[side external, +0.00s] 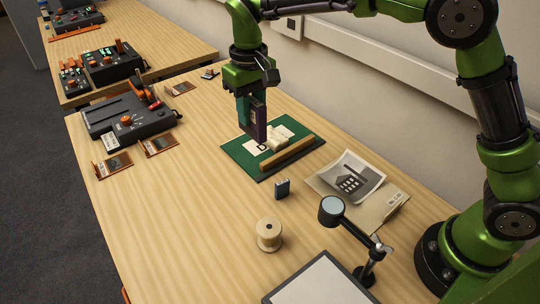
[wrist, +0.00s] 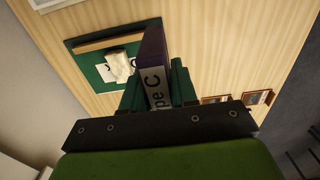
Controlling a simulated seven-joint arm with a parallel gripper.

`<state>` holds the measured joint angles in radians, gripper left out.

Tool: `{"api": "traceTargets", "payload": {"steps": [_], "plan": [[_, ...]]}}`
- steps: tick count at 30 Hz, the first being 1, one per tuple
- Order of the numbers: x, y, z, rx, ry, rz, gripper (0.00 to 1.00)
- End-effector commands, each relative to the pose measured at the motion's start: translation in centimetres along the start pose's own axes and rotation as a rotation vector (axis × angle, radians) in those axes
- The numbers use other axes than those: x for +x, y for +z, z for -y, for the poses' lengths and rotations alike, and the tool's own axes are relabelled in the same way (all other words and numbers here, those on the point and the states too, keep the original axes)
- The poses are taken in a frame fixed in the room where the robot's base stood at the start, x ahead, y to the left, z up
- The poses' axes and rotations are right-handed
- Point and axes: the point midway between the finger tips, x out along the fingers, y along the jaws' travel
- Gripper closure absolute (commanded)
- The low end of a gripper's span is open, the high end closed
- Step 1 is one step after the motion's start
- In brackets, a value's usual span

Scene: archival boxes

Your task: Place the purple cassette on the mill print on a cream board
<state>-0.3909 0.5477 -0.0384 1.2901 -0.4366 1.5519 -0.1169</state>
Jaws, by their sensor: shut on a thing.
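My gripper (side external: 252,112) points down and is shut on the purple cassette (side external: 258,131). The cassette is upright over the green mat; I cannot tell whether its lower end touches the mat. In the wrist view the purple cassette (wrist: 153,46) sits between my green fingers, with a pale label reading "pe C". The mill print (side external: 352,181), a grey picture of a building with windows, lies on a cream board (side external: 380,216) to the right of the mat. My gripper is left of and apart from the print. The print is not in the wrist view.
The green mat (side external: 240,152) carries white cards, a crumpled cream thing (side external: 277,138) and a wooden bar (side external: 287,153). A small dark box (side external: 283,189), a spool (side external: 269,235) and a magnifier (side external: 332,209) stand nearer. A dark device (side external: 128,118) is at left.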

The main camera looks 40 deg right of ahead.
Motion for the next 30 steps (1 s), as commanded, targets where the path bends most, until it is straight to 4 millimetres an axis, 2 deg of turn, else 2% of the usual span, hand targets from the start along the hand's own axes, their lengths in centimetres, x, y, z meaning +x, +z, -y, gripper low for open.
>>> {"api": "traceTargets", "payload": {"steps": [1, 6, 9, 12, 16, 21, 30], "plan": [[-0.6, 0.8, -2.9, 0.034, -0.002, -0.001, 1.0], [-0.3, 4.8, -10.1, 0.091, -0.002, -0.001, 1.0], [0.5, 7.7, -13.3, 0.108, -0.002, -0.002, 1.0], [1.7, 10.7, -15.6, 0.11, -0.001, -0.001, 1.0], [3.3, 13.9, -17.1, 0.093, -0.001, 0.0, 1.0], [5.2, 16.2, -17.3, 0.048, -0.001, 0.001, 1.0], [9.3, 16.2, -17.4, 0.013, -0.001, 0.003, 1.0]]}}
